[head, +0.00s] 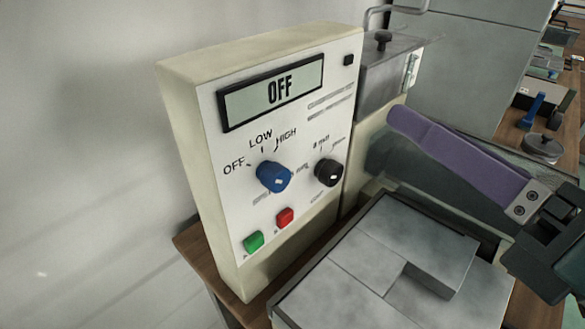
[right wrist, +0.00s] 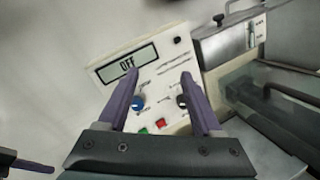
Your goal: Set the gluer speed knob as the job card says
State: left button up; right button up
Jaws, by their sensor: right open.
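The gluer's control panel (head: 300,130) is cream, with a display (head: 272,92) reading OFF. A blue knob (head: 273,177) sits below it, with OFF, LOW and HIGH marked around it; it also shows in the right wrist view (right wrist: 138,103). I cannot tell surely where its pointer aims. A black knob (head: 328,172) with small, unreadable labels is to its right. My right gripper (head: 400,118) has purple fingers and is open and empty, apart from the panel; in the right wrist view (right wrist: 159,74) its fingers flank the panel's knobs. A purple finger, apparently my left gripper's (right wrist: 32,166), shows at lower left. No job card is visible.
Green (head: 253,242) and red (head: 285,217) buttons sit below the knobs. A grey metal tank (head: 385,75) stands right of the panel. A grey plated bed (head: 340,285) lies in front. A bench with tools (head: 545,125) is at far right.

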aim_at(283, 182)
jog(key=s+a+f+n+g+y+b, duration=0.3)
jog(key=a+f+n+y+b, duration=0.1)
jog(key=f+n, duration=0.4)
jog(key=shift+n+y, duration=0.3)
jog(key=shift+n, duration=0.2)
jog(key=p+x, duration=0.1)
jog(key=x, duration=0.3)
jog(key=p+x, duration=0.1)
jog(key=x, duration=0.3)
jog(key=shift+w+a+f, duration=0.15)
jog(key=shift+a+f, duration=0.1)
jog(key=shift+a, duration=0.15)
jog(key=shift+w+a+f, duration=0.1)
jog(key=shift+w+a, duration=0.3)
jog(key=shift+a, duration=0.05)
pick_arm(q)
notch_tip(283, 182, down, 5)
jog(key=shift+r, duration=0.15)
jog(key=shift+d, duration=0.1)
pick_arm(e)
grip_shut()
